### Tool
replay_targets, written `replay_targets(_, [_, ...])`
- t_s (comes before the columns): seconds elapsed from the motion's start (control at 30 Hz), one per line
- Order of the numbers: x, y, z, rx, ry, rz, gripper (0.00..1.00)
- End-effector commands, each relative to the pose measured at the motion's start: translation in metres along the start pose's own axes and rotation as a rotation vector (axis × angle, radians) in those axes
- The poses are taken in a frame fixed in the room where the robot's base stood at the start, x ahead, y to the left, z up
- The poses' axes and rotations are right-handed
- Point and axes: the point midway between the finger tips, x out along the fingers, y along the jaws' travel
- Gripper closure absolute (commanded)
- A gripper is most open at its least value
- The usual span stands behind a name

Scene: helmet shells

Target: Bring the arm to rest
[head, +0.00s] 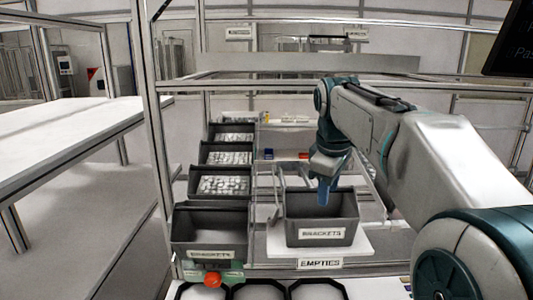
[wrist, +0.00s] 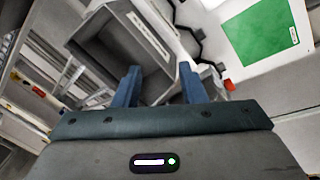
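My gripper (head: 325,190) points down at the grey bin labelled BRACKETS (head: 321,234) on the white EMPTIES shelf. In the head view its blue fingers overlap the bin's opening; whether they touch the bin is unclear. In the wrist view, the two blue fingers of my gripper (wrist: 159,78) stand apart with nothing held between them. A grey bin with a white label strip (wrist: 110,42) shows beyond them. My arm reaches in from the right of the head view.
Another grey BRACKETS bin (head: 210,238) stands to the left, below several bins of small pale parts (head: 224,186). An orange-red round piece (head: 212,280) is at the front. Metal frame posts (head: 158,140) stand at the left. A white table (head: 60,125) is farther left.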

Motion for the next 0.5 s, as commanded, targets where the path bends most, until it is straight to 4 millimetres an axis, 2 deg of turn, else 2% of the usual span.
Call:
replay_targets(0.03, [0.002, -0.015, 0.011, 0.056, 0.002, 0.006, 0.63])
replay_targets(0.27, [0.028, -0.078, 0.059, 0.358, 0.024, 0.020, 0.63])
replay_targets(0.5, [0.069, -0.149, 0.114, 0.678, 0.061, 0.018, 0.63])
